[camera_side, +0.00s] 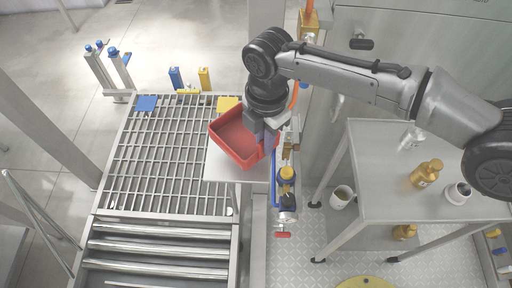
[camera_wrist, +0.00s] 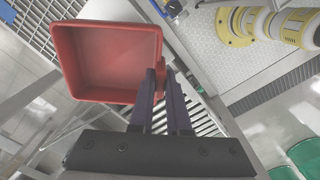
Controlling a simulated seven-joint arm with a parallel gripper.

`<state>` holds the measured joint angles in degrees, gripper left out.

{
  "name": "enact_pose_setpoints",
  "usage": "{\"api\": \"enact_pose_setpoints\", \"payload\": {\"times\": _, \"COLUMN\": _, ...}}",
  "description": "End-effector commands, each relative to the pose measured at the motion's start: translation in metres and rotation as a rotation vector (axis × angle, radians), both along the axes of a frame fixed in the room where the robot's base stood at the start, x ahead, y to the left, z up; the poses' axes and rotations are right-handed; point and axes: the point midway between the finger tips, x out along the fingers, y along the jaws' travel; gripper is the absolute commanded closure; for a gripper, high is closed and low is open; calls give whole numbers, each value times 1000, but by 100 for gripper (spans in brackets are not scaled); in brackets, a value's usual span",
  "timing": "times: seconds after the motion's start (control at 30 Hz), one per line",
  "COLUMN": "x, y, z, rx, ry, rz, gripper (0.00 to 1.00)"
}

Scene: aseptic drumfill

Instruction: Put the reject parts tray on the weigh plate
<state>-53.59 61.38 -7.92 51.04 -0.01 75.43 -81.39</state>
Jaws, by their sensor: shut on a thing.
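The red, open-topped tray (camera_side: 236,136) is empty and hangs at my gripper (camera_side: 268,140), which is shut on its right-hand wall. In the side view the tray looks tilted. It also fills the upper left of the wrist view (camera_wrist: 112,62), with my gripper's dark fingers (camera_wrist: 163,85) at its right edge. A pale flat plate (camera_side: 222,173), likely the weigh plate, lies beneath the tray at the right edge of the grating and is partly hidden by it. I cannot tell whether the tray touches the plate.
A slatted metal grating (camera_side: 160,150) with a blue square (camera_side: 147,103) and a yellow square (camera_side: 228,104) lies left. Rollers (camera_side: 155,248) are in front. Valve piping (camera_side: 287,185) stands close right of the tray. A steel table (camera_side: 400,165) with bottles is farther right.

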Motion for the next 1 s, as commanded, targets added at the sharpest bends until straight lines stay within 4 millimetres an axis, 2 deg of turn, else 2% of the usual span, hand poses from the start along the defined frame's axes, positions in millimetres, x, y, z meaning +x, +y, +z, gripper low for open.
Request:
{"api": "enact_pose_setpoints", "payload": {"times": 0.1, "x": 7, "y": 9, "z": -13, "rx": 1, "ry": -1, "rz": 0, "gripper": 100}}
{"api": "enact_pose_setpoints", "payload": {"times": 0.47, "x": 14, "y": 19, "z": -27, "rx": 2, "ry": -2, "rz": 0, "gripper": 100}}
{"api": "enact_pose_setpoints", "payload": {"times": 0.67, "x": 13, "y": 18, "z": -54, "rx": 1, "ry": -1, "rz": 0, "gripper": 100}}
{"api": "enact_pose_setpoints", "payload": {"times": 1.0, "x": 13, "y": 18, "z": -57, "rx": 1, "ry": -1, "rz": 0, "gripper": 100}}
